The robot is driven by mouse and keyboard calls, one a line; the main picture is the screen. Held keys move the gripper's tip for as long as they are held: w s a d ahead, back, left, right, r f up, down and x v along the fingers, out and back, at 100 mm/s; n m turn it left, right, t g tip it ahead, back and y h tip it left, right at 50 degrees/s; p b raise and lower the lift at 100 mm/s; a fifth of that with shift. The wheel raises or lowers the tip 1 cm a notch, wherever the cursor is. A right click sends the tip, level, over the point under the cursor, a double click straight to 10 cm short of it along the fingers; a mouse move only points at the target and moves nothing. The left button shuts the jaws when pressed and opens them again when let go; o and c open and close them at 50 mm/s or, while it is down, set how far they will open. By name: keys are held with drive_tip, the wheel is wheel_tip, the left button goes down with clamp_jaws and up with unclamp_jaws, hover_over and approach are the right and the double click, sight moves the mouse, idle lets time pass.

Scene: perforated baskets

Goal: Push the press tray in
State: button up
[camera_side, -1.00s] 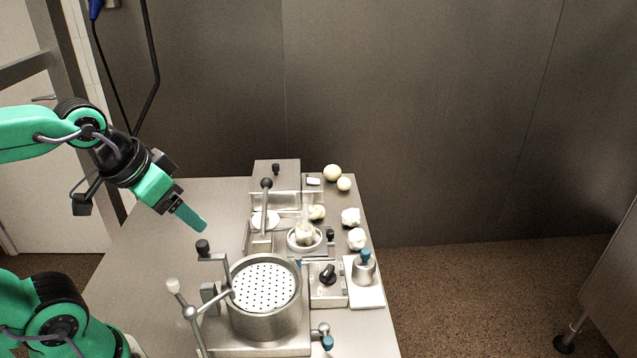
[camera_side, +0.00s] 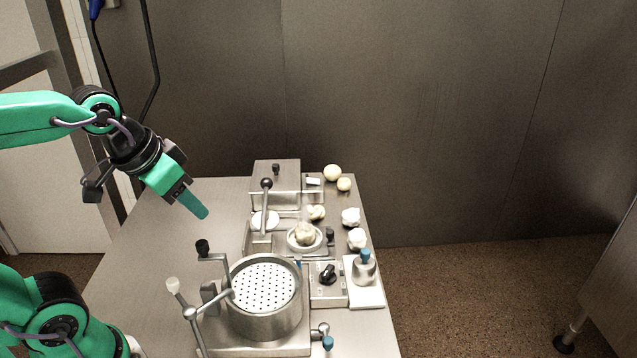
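The press tray (camera_side: 282,250) appears to be the flat metal tray on the bench, left of the knob with a dark top (camera_side: 330,234). On it is a round dish (camera_side: 291,246) with a pale lump of dough or cheese (camera_side: 304,233). A lever with a dark ball end (camera_side: 266,183) stands upright at the tray's left. My gripper (camera_side: 195,205) hangs in the air left of the tray, over the bench's left part, touching nothing. Its green fingers look like one bar, so I cannot tell whether they are open or shut. Nothing is seen in them.
A perforated round basket (camera_side: 264,325) stands in front, with a dark-ended crank (camera_side: 203,247) and a pale-knobbed handle (camera_side: 173,285) at its left. A metal box (camera_side: 275,172) is behind. White lumps (camera_side: 351,217) lie at right. The bench's left part (camera_side: 160,245) is clear.

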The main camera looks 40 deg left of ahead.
drive_tip(key=w+r+m+g, duration=0.1)
drive_tip(key=w+g, duration=0.1)
drive_tip(key=w, duration=0.7)
drive_tip(key=m+g, duration=0.2)
drive_tip(key=g, duration=0.1)
hover_over(330, 232)
wheel_tip(330, 232, down, 16)
drive_tip(key=shift+d+r, duration=0.15)
drive_tip(key=shift+r, duration=0.05)
drive_tip(key=shift+w+f, duration=0.1)
drive_tip(key=shift+f, duration=3.75)
clamp_jaws()
